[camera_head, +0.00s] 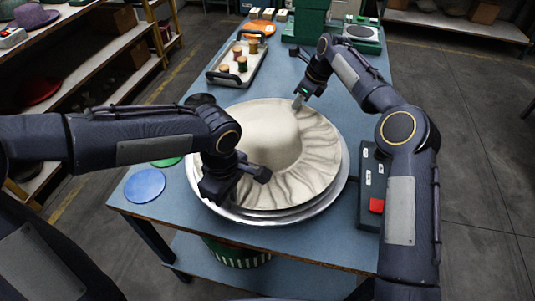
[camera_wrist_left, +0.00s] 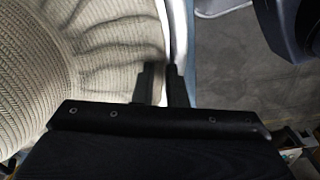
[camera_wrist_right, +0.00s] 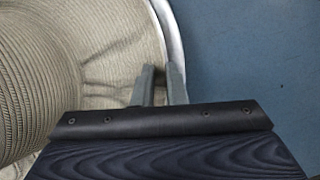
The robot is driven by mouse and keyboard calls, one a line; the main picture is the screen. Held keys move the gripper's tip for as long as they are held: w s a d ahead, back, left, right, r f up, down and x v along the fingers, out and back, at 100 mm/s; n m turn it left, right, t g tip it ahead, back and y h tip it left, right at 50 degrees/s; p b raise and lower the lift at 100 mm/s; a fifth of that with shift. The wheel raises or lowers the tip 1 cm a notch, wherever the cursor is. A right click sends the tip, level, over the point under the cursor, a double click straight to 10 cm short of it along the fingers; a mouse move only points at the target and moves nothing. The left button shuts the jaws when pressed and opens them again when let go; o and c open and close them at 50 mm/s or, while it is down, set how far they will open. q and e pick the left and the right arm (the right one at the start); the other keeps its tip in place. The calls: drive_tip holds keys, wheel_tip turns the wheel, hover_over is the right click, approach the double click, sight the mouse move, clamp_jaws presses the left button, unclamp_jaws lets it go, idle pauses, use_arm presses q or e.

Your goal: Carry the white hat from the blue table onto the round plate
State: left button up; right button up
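The white hat (camera_head: 272,136), cream with a ribbed crown and rippled brim, is over the round silver plate (camera_head: 335,190) on the blue table (camera_head: 318,243). Its brim covers most of the plate; I cannot tell whether it touches or hangs just above. My left gripper (camera_head: 262,174) is at the near-left brim; in the left wrist view its fingers (camera_wrist_left: 164,85) are close together at the brim edge. My right gripper (camera_head: 298,102) is at the far-right brim; in the right wrist view its fingers (camera_wrist_right: 160,84) are also nearly closed on the brim edge. The brim between the fingers is partly hidden.
A control box with a red button (camera_head: 376,205) stands right of the plate. A tray of spools (camera_head: 215,75) and a green machine (camera_head: 308,20) are at the back. A blue disc (camera_head: 145,185) lies at the left corner. Shelves (camera_head: 105,60) stand left.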

use_arm(q)
drive_tip(key=o, duration=0.4)
use_arm(e)
drive_tip(key=o, duration=0.4)
use_arm(q)
drive_tip(key=shift+r, duration=0.1)
use_arm(e)
drive_tip(key=shift+r, duration=0.2)
use_arm(q)
wheel_tip(320, 180, up, 12)
use_arm(e)
drive_tip(key=v, duration=1.2)
drive_tip(key=shift+f, duration=0.15)
